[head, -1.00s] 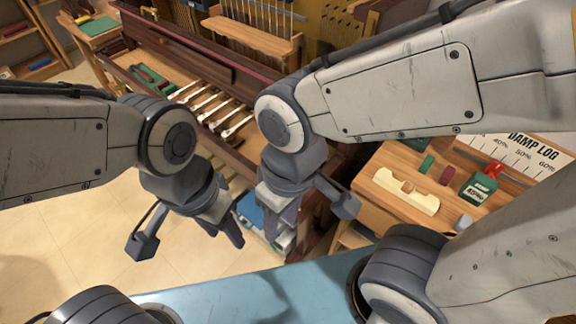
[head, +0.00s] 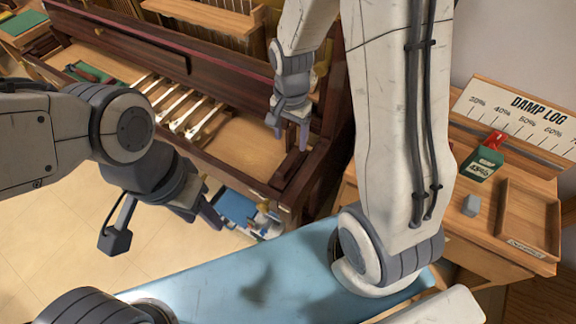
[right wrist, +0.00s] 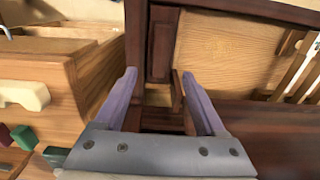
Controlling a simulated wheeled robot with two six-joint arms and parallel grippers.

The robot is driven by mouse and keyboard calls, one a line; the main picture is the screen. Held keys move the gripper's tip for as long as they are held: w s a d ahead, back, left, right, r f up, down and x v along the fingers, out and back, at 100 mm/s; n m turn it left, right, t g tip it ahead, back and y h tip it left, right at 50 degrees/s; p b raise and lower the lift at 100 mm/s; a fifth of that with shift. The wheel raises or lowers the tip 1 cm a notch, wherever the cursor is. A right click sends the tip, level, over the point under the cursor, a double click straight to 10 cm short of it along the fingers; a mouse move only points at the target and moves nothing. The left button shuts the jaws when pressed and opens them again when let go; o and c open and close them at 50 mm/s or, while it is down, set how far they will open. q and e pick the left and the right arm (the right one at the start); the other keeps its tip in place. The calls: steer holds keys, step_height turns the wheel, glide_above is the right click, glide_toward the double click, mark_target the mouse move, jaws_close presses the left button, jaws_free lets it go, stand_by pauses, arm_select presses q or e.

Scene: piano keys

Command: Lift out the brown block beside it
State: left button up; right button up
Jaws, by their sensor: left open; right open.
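A small dark brown wooden block (head: 292,163) appears to stand at the right end of the piano's keybed, just below my right gripper (head: 289,138). In the right wrist view, a narrow brown piece (right wrist: 177,92) shows between the spread fingers of my right gripper (right wrist: 159,76), nearer the right finger. I cannot tell if it is the same block. The right gripper is open and empty, pointing down. My left gripper (head: 202,212) is open and empty, in front of the piano above the floor. The white keys (head: 180,107) lie left of the right gripper.
The bare wooden keybed (head: 240,150) lies between keys and right gripper. A side cabinet (head: 460,225) at right carries a tray (head: 530,222), a grey block (head: 471,205), a green meter (head: 483,163) and the damp log board (head: 520,110). A blue surface (head: 240,280) is in front.

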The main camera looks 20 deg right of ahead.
mark_target(289, 160)
steer(key=f, duration=0.9)
steer(key=shift+a+f+b, duration=0.2)
steer(key=shift+b, duration=0.1)
jaws_close()
stand_by(1.1)
